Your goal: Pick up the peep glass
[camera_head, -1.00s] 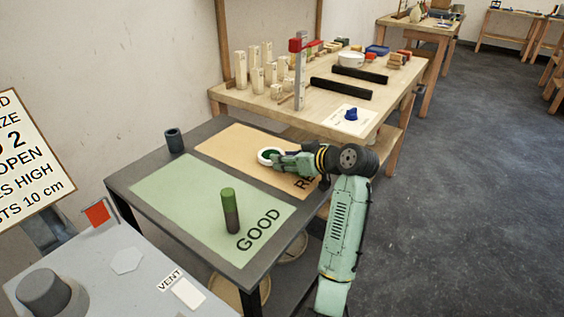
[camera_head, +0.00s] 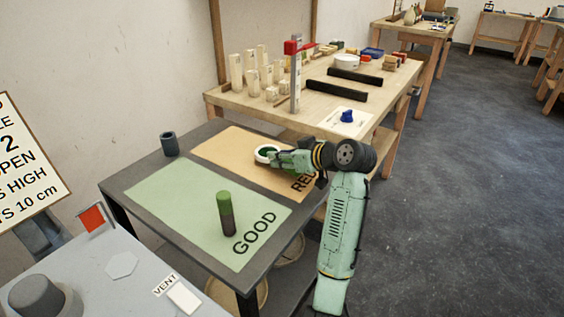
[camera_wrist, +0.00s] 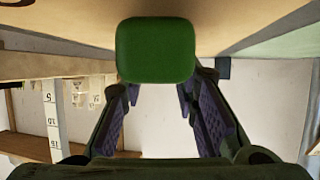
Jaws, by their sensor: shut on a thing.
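The peep glass appears to be the white-rimmed round piece with a dark green middle (camera_head: 266,153), at the tip of my gripper (camera_head: 274,158) above the tan mat. My gripper is shut on it; contact is partly hidden by the fingers. In the wrist view, a green rounded-square face (camera_wrist: 156,50) sits between the fingers of my gripper (camera_wrist: 160,85) and hides the fingertips. How far it stands off the mat is hard to tell.
A green-topped dark cylinder (camera_head: 226,212) stands on the green GOOD mat (camera_head: 165,197). A dark cup (camera_head: 169,143) stands at the back left of the dark table. A wooden bench (camera_head: 225,97) behind holds pale blocks, black bars (camera_head: 341,89) and a red-topped post (camera_head: 295,80).

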